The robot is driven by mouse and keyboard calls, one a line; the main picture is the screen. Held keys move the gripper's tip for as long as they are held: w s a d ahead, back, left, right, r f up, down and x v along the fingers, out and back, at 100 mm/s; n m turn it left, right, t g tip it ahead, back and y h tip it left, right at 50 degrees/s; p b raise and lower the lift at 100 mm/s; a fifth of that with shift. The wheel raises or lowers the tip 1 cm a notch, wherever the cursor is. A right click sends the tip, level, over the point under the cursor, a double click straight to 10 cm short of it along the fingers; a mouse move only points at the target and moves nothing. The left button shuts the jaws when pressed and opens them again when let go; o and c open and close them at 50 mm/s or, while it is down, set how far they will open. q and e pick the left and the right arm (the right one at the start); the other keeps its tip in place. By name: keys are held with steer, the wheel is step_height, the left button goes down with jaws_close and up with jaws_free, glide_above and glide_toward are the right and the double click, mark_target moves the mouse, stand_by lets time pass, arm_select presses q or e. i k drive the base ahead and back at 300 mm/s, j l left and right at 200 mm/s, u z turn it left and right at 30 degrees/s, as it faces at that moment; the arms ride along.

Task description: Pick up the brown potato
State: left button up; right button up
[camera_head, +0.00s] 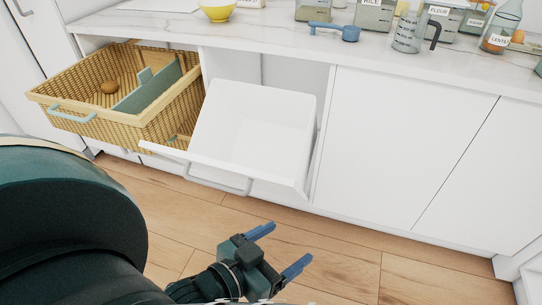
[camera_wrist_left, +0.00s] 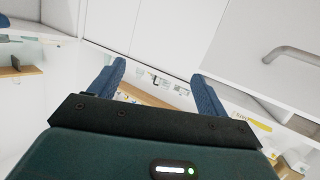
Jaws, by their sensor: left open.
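The brown potato (camera_head: 109,87) lies in the left part of a pulled-out wicker drawer (camera_head: 140,125), seen in the head view. A grey-green divider (camera_head: 147,88) stands to the right of the potato inside the drawer. My left gripper (camera_head: 278,248) is open and empty, low over the wooden floor, below and to the right of the drawer and well apart from the potato. Its two blue fingers also show spread in the left wrist view (camera_wrist_left: 160,82), with nothing between them. The potato is not seen in the wrist view. My right gripper is not in view.
A white tilt-out bin (camera_head: 255,125) stands open just right of the wicker drawer. The marble counter (camera_head: 280,36) above holds a yellow bowl (camera_head: 217,10), a blue scoop (camera_head: 335,30) and several labelled jars. Closed white cabinet doors (camera_head: 400,140) fill the right; floor in front is clear.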

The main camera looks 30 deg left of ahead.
mark_target(110, 86)
steer(key=u, duration=2.15)
steer(key=z, duration=0.7)
steer(key=i+j+z, duration=0.15)
steer(key=j+z, duration=1.25)
steer(key=j, duration=0.65)
steer(key=k+j, duration=0.1)
steer(key=j, duration=0.45)
steer(key=k+j, duration=0.1)
steer(key=j, duration=1)
steer(key=k+u, duration=0.05)
steer(key=k, duration=0.05)
